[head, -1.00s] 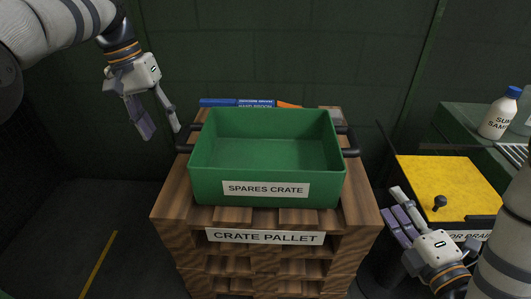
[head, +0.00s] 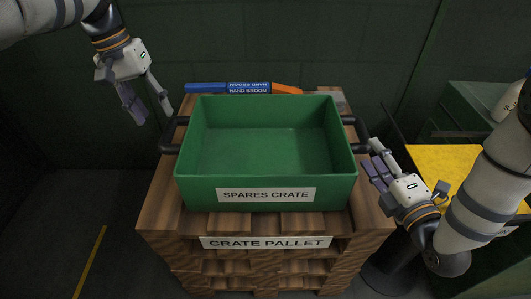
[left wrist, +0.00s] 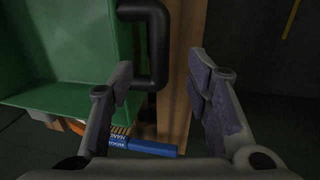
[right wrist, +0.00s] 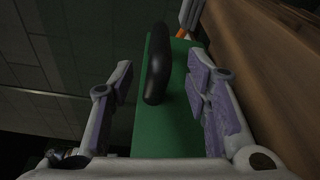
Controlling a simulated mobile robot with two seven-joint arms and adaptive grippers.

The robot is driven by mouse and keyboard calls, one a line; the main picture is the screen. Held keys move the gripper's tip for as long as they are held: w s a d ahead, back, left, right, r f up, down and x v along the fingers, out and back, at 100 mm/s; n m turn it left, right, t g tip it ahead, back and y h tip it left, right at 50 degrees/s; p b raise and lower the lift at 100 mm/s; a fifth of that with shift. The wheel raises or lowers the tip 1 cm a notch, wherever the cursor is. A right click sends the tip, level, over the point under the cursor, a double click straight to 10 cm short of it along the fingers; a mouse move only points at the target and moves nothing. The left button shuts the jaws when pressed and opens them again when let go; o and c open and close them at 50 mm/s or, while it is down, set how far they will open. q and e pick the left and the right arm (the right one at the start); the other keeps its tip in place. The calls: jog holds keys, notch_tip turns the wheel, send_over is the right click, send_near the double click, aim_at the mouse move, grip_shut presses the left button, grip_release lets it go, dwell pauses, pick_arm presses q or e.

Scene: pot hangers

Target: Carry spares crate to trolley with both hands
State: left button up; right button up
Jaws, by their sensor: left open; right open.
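The green spares crate (head: 266,196) sits empty on the wooden crate pallet (head: 160,212), with a black handle on each side. My left gripper (head: 150,108) is open and empty, above and just left of the left handle (head: 174,134). In the left wrist view the left handle (left wrist: 157,45) lies beyond the open fingers (left wrist: 158,95). My right gripper (head: 372,165) is open beside the crate's right side, close to the right handle (head: 356,129). In the right wrist view the right handle (right wrist: 157,65) stands between the open fingers (right wrist: 160,90), apparently untouched. The trolley cannot be made out.
A blue and orange hand broom (head: 245,88) lies behind the crate on the pallet. A yellow-topped unit (head: 430,160) and a green cabinet (head: 470,100) with a white bottle (head: 510,101) stand at the right. The floor at the left is clear.

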aim_at(166, 130)
pick_arm(q)
jog(key=f, duration=0.2)
jog(key=d+f, duration=0.1)
jog(key=f, duration=0.5)
jog(key=shift+d, duration=0.3)
pick_arm(e)
jog(key=x, duration=0.8)
jog(key=shift+w+a, duration=0.1)
jog(key=shift+w, duration=0.05)
pick_arm(q)
jog(key=shift+c, duration=0.4)
pick_arm(e)
jog(key=shift+c, duration=0.4)
pick_arm(q)
grip_shut()
pick_arm(e)
grip_shut()
pick_arm(q)
jog(key=shift+w+r, duration=0.1)
